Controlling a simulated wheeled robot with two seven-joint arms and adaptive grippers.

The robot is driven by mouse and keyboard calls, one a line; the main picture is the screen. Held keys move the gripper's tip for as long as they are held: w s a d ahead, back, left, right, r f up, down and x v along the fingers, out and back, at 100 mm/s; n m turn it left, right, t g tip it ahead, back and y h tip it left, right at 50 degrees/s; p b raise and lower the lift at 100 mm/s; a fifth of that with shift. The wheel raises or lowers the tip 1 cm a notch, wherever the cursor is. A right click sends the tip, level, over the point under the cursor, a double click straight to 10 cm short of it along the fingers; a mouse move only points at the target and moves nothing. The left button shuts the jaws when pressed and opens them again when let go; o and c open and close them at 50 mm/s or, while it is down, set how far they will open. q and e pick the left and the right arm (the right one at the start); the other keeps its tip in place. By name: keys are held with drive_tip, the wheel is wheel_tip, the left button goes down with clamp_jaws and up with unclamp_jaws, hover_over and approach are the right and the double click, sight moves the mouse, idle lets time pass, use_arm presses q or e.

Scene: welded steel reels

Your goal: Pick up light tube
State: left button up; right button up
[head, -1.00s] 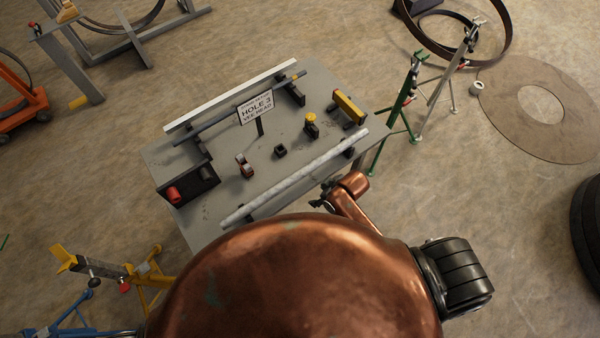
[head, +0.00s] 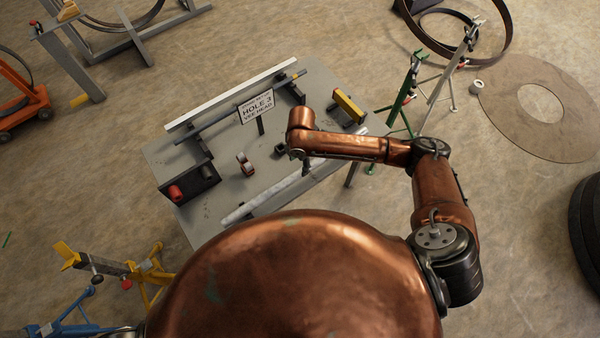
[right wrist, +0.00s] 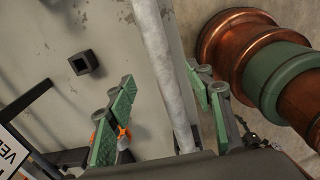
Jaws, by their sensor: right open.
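A light grey mottled tube (head: 268,195) lies along the near side of the grey table, partly hidden by my right arm in the head view. My right gripper (head: 306,168) is over this tube, pointing down. In the right wrist view the tube (right wrist: 157,45) runs between the two green-padded fingers of the open right gripper (right wrist: 160,88), with a gap on each side. How far the fingertips stand above or below the tube is hard to tell. My left gripper is not in view.
The table (head: 222,165) also bears a white bar (head: 230,95), a darker tube (head: 208,126), a sign (head: 257,106), a tape roll (head: 245,164), a dark bin (head: 188,185) and a yellow-topped tool (head: 349,106). Green (head: 403,88) and yellow (head: 150,270) stands flank it.

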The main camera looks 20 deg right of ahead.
sight(299, 171)
drive_tip(key=shift+w+d+r, duration=0.15)
drive_tip(key=shift+w+d, duration=0.1)
drive_tip(key=shift+d, duration=0.15)
drive_tip(key=shift+d+f, duration=0.1)
drive_tip(key=shift+f, duration=0.1)
drive_tip(key=f, duration=0.7)
drive_tip(key=shift+s+a+f, duration=0.1)
drive_tip(key=shift+s+a, duration=0.05)
drive_tip(key=shift+a, duration=0.25)
drive_tip(key=shift+c, duration=0.5)
clamp_jaws()
